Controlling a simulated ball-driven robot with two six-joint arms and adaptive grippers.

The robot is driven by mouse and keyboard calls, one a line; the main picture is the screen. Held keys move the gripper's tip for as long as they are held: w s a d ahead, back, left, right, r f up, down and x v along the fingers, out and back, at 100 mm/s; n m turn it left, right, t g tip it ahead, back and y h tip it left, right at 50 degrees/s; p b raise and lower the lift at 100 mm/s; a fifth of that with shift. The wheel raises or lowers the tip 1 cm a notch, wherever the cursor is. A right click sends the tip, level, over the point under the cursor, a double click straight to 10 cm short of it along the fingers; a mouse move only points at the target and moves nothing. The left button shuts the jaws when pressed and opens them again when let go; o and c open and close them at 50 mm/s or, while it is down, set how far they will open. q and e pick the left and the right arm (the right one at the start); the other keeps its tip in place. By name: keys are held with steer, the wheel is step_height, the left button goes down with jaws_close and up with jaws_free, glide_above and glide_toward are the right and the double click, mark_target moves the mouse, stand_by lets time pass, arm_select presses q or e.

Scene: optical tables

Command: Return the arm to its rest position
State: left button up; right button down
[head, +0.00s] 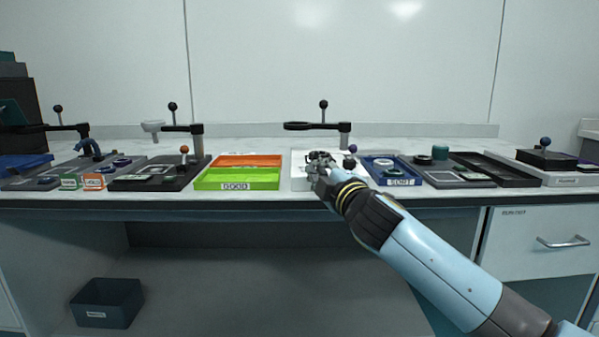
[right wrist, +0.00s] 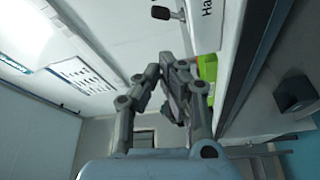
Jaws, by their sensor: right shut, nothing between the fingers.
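My right arm reaches in from the lower right of the head view. Its right gripper (head: 320,162) is in front of the white station in the middle of the bench and hides part of it. In the right wrist view the fingers of the right gripper (right wrist: 172,62) come together, shut with nothing between them. I cannot tell from these frames whether it touches the station. My left gripper and left arm do not show.
A green and orange tray (head: 237,185) labelled GOOD is left of the gripper, and a blue tray (head: 397,181) is right of it. Stands with ball-topped posts (head: 323,115) rise behind. A dark bin (head: 106,303) sits on the lower shelf. A drawer handle (head: 563,241) sticks out at right.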

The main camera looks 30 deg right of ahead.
steer(key=s+f+m+g+p, duration=0.1)
steer(key=s+f+g, duration=0.2)
steer(key=s+f, duration=0.65)
steer(key=s+f+m+g+y+p, duration=0.1)
steer(key=s+f+m+g, duration=0.3)
steer(key=f, duration=1.1)
steer(key=s+f+n+g+p, duration=0.1)
steer(key=s+f+g, duration=0.1)
steer(key=s+f, duration=0.85)
arm_select(q)
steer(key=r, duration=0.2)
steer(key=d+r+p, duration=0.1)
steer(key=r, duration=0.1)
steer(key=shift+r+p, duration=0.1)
steer(key=shift+p, duration=0.2)
arm_select(e)
steer(key=s+a+f+m+g, duration=0.2)
steer(key=s+f, duration=0.4)
steer(key=s, duration=0.6)
steer(key=s+a+f+m+g+y, duration=0.1)
steer(key=s+a+f+m+g, duration=0.1)
steer(key=s+f+m+g, duration=0.2)
steer(key=s+a+f+m+g, duration=0.2)
steer(key=s+f, duration=0.8)
steer(key=s, duration=1.1)
steer(key=shift+a+m+g+y, duration=0.3)
steer(key=shift+m+g, duration=0.1)
steer(key=shift+g, duration=0.2)
